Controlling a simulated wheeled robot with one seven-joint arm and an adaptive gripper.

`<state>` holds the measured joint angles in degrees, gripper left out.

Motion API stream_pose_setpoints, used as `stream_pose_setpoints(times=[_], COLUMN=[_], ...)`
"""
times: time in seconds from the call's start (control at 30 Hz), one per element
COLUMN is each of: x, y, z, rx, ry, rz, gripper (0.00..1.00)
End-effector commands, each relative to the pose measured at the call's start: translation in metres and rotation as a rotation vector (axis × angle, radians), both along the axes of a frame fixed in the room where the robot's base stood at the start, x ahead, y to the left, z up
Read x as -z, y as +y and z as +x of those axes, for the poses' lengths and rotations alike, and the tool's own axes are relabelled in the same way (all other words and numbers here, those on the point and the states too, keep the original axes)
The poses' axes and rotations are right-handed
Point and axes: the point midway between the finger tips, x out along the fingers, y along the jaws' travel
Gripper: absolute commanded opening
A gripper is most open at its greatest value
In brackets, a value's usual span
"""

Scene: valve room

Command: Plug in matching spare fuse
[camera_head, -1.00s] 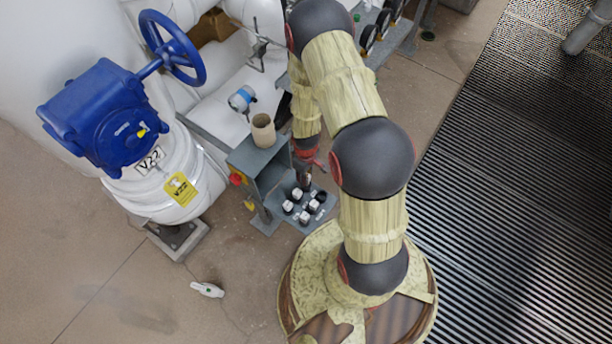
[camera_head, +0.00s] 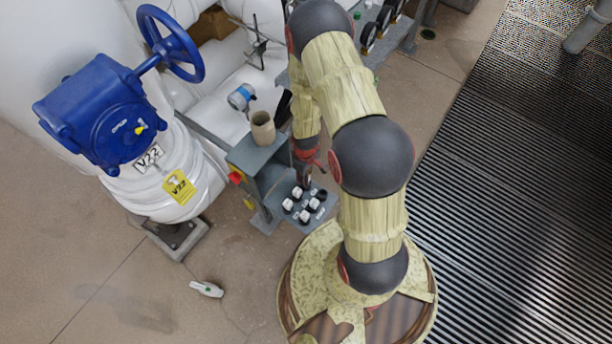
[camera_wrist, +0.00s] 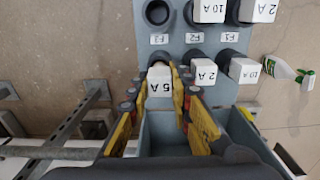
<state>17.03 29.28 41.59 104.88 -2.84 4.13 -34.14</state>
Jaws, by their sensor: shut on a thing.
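In the wrist view my gripper (camera_wrist: 168,87) is shut on a white fuse marked 5 A (camera_wrist: 160,86), one yellow-padded finger on each side. The fuse is at the left of the near row, over a dark socket; I cannot tell whether it is seated. The grey fuse panel (camera_wrist: 180,52) has an empty round socket (camera_wrist: 157,12) at the far left. Beside that are a 10 A fuse (camera_wrist: 208,11) and a 2 A fuse (camera_wrist: 257,10). The near row also holds a 2 A fuse (camera_wrist: 203,71) and a 10 A fuse (camera_wrist: 244,70). In the head view my gripper (camera_head: 304,182) is partly hidden beside the panel.
A grey stand (camera_head: 262,158) with a beige cup (camera_head: 263,127) is beside the panel. A blue valve V22 (camera_head: 105,115) and white pipes are to the left. A white spray bottle (camera_head: 207,289) lies on the floor. An open grey bin (camera_wrist: 160,133) is below the near row.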

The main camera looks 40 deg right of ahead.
Motion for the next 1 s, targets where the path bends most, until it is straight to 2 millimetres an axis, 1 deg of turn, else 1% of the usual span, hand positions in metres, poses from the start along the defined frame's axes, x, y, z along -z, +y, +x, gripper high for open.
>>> stream_pose_setpoints(times=[0.57, 1.0], x=[0.003, 0.012], y=[0.000, 0.000], z=[0.000, -0.001], rx=[0.000, 0.000], ry=[0.000, 0.000], rz=[0.000, 0.000], gripper=[0.01, 0.01])
